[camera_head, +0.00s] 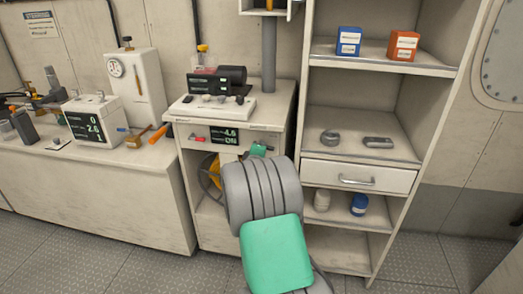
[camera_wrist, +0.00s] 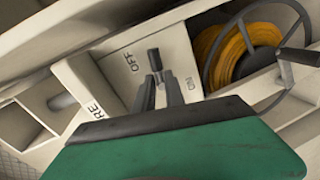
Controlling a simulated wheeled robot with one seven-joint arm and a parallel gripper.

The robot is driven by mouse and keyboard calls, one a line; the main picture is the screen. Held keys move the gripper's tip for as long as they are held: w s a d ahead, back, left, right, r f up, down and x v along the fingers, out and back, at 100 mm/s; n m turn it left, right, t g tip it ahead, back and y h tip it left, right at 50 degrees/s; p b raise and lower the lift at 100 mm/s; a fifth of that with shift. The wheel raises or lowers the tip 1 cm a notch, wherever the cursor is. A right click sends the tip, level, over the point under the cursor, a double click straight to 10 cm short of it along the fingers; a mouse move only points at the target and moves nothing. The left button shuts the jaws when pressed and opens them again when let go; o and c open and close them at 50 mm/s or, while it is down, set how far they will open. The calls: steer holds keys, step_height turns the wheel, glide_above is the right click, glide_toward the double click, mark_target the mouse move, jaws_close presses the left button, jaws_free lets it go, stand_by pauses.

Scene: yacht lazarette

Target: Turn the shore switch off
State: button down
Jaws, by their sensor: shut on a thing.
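The shore switch is a dark lever (camera_wrist: 154,58) on a pale panel, seen in the wrist view. OFF is printed to its left and a smaller label, probably ON, to its right; a partly covered label ending in "RE" is lower left. My gripper (camera_wrist: 159,82) has its two dark fingers at the lever, one on each side, and is shut on it. The lever's tip stands out beyond the fingers; I cannot tell which label it leans towards. In the head view my arm hides the switch, and only a green part of my gripper (camera_head: 258,150) shows by the cabinet front.
A coiled orange hose or cable (camera_wrist: 245,45) sits in an opening right of the switch, with a dark handle in front. The cabinet (camera_head: 270,115) carries a display and instruments. A shelf unit (camera_head: 365,175) stands close on the right. The floor at right is clear.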

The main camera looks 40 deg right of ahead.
steer(key=shift+r+n, duration=0.1)
steer(key=shift+n, duration=0.6)
steer(key=c, duration=1.5)
jaws_free()
steer(key=v, duration=0.7)
steer(key=shift+a, duration=0.4)
steer(key=shift+r, duration=0.1)
